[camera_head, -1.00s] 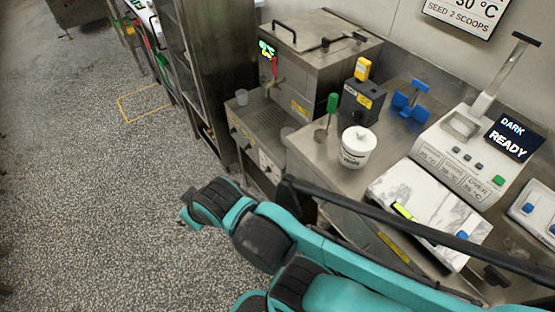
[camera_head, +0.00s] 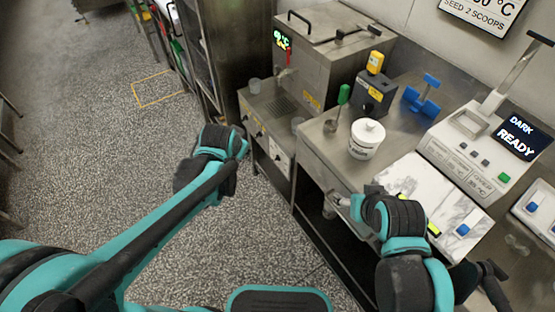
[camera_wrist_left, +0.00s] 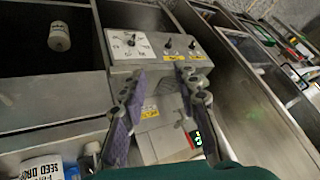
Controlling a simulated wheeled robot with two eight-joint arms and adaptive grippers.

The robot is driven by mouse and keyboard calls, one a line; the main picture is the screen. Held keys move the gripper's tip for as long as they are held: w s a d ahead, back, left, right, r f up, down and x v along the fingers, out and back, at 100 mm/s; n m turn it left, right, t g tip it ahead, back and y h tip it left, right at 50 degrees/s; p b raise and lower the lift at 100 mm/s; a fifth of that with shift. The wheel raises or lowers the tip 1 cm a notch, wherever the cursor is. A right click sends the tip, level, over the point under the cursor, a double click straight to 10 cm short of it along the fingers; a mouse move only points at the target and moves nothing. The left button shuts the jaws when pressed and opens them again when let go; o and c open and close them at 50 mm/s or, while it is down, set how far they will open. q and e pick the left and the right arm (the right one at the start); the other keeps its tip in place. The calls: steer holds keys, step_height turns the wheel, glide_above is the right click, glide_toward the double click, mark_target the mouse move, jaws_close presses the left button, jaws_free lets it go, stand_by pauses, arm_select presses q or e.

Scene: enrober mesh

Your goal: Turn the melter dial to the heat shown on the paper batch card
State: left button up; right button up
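The melter (camera_head: 335,60) is a steel box with a green lit display (camera_head: 283,40) and a lower front panel. Its white dial plate (camera_head: 279,153) is small in the head view; the left wrist view shows the plate with a dark-pointered dial (camera_wrist_left: 131,41) and two black knobs beside it. My left gripper (camera_head: 241,146) is in front of this panel. In the left wrist view it (camera_wrist_left: 153,110) is open and empty, its purple-padded fingers apart below the dial. My right gripper (camera_head: 342,200) is by the counter's front edge, its fingers unclear. No paper batch card is readable.
A wall sign (camera_head: 484,14), partly cut off, reads "°C" and "SEED 2 SCOOPS". The counter holds a white tub (camera_head: 366,140), green-handled ladle (camera_head: 342,95), dark grey box (camera_head: 373,96), marble slab (camera_head: 415,180) and a machine reading "DARK READY" (camera_head: 521,138).

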arm_select(q)
steer(key=w+d+f+m, duration=0.2)
steer(key=w+d+f, duration=0.1)
steer(key=w+f, duration=0.3)
steer(key=m+p, duration=0.2)
steer(key=m, duration=0.3)
glide_above(274, 160)
steer(key=s, duration=0.4)
step_height(274, 160, down, 19)
steer(key=b+x, duration=0.3)
steer(key=x, duration=0.4)
steer(key=shift+w+f, duration=0.15)
steer(key=shift+f, duration=0.2)
steer(key=shift+d, duration=0.1)
jaws_close()
